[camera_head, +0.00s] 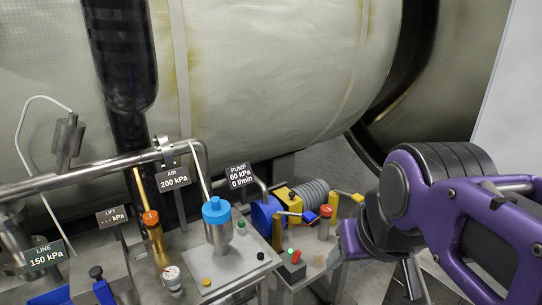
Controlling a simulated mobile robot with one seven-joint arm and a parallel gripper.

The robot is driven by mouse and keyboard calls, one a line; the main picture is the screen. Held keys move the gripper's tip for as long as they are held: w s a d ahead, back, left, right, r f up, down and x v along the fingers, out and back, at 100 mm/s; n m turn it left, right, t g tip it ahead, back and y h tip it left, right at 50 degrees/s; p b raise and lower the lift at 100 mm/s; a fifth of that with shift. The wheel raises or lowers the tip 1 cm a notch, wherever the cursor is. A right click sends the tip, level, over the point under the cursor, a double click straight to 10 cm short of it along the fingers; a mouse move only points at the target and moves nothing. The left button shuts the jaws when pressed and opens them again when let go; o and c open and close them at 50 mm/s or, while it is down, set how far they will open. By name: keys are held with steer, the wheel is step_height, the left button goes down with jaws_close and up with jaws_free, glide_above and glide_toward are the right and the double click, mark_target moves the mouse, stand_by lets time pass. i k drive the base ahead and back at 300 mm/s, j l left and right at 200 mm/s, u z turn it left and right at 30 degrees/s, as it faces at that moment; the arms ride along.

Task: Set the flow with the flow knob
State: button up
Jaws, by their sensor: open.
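Several knobs show in the head view, and none is legibly marked as the flow knob. My gripper (346,246), on the purple arm, is at the right of the bench, right of and slightly below the red-topped knob. It is open and apart from the knobs; its fingers are partly hidden.
Signs for air (174,180), lift (112,217) and line (45,255) stand to the left. A metal pipe (90,172) and a large pale tank (270,80) bound the back.

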mark_target(326, 210)
steer(key=z, duration=0.3)
steer(key=l+u, duration=0.3)
steer(key=l, duration=0.4)
steer(key=i+l+u, duration=0.55)
steer(key=k+j+u, duration=0.1)
steer(key=k+u, duration=0.2)
steer(key=i+j+z, duration=0.15)
steer(key=i+l, duration=0.25)
steer(key=z, duration=0.05)
